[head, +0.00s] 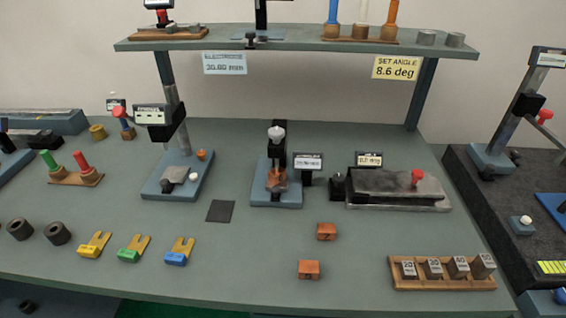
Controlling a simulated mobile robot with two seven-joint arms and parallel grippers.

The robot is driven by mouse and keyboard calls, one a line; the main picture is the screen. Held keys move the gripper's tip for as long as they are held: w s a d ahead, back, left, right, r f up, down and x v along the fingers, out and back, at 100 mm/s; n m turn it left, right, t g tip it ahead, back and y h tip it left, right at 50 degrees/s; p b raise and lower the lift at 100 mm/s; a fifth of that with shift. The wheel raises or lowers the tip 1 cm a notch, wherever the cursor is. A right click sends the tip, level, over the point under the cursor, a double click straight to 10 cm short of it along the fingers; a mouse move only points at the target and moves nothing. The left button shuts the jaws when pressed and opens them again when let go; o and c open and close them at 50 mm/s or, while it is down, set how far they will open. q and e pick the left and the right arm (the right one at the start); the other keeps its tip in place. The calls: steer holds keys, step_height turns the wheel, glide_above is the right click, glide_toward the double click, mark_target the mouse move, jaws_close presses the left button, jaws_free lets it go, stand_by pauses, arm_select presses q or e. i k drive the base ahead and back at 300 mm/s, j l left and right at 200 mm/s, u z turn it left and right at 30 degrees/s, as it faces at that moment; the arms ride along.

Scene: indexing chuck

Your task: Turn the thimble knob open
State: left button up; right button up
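No knob is labelled as the thimble. The likeliest one is the pale ribbed knob (276,133) on top of the small black upright device (276,158) at mid-bench. This device stands on a blue base (277,198), with an orange-brown piece (277,179) low in its middle. I cannot tell how far the device is open, or whether it touches that piece. A small display (308,163) stands just to its right. Neither of my grippers shows in the head view.
A blue-based gauge stand (178,175) is left of the device, and a grey block with a red knob (398,187) is right. Two orange blocks (326,231) and a wooden rack of weights (440,283) lie in front. A shelf (300,45) overhangs the back. The front centre is mostly clear.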

mark_target(276, 133)
steer(key=k+j+z, duration=0.15)
steer(key=z, duration=0.2)
steer(key=k+j+z, duration=0.2)
steer(key=z, duration=0.2)
steer(key=k+j+z, duration=0.15)
steer(key=z, duration=0.2)
